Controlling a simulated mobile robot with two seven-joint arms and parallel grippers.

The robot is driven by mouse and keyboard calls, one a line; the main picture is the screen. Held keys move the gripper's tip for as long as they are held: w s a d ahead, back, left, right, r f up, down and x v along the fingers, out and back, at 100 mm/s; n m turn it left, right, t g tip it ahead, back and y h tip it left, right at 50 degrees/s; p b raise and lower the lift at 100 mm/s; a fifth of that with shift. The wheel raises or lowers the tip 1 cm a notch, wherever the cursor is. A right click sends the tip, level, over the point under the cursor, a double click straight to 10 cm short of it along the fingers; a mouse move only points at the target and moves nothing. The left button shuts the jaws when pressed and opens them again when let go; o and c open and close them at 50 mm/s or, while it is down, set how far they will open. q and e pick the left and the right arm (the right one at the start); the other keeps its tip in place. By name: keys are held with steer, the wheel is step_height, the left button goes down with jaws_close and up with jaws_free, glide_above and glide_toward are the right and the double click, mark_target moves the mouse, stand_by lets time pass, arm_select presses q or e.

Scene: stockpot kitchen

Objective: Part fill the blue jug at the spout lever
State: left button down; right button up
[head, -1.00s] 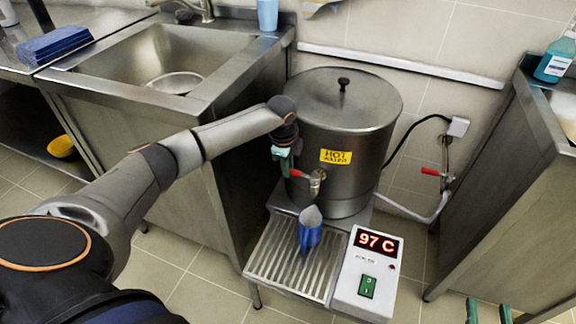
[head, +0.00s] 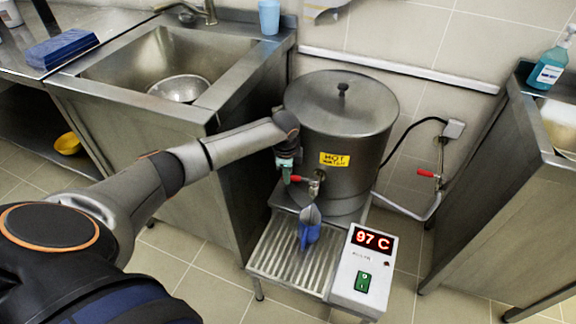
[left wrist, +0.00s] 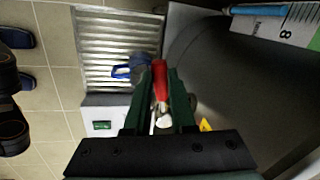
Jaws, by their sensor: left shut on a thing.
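The blue jug (head: 309,234) stands on the slatted drip tray (head: 270,262) under the spout of the steel hot water boiler (head: 350,118). Its blue handle (left wrist: 121,72) shows in the left wrist view. The spout lever (head: 301,179) has a red grip and points left from the tap. My left gripper (head: 287,172) is at the lever. In the left wrist view its green fingers (left wrist: 159,95) are closed around the red grip. The water level inside the jug is too small to tell. My right gripper is not in view.
The control box (head: 364,262) beside the tray reads 97 C. A sink (head: 155,60) with a metal bowl (head: 179,88) is at the left, with a light blue cup (head: 269,17) behind. A red-handled pipe valve (head: 428,173) is on the wall. Floor in front is open.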

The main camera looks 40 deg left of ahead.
arm_select(q)
steer(key=s+d+n+g+y+p, duration=0.1)
steer(key=s+d+n+p, duration=0.2)
steer(key=n+p, duration=0.6)
steer(key=shift+s+d+p, duration=0.4)
steer(key=shift+d+p, duration=0.55)
steer(key=shift+p, duration=0.15)
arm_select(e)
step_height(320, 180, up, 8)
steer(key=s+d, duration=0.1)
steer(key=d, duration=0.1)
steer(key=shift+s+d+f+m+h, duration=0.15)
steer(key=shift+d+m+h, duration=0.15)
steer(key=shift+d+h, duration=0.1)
arm_select(q)
steer(key=shift+n, duration=0.3)
steer(key=c, duration=0.8)
jaws_free()
steer(key=shift+o, duration=0.2)
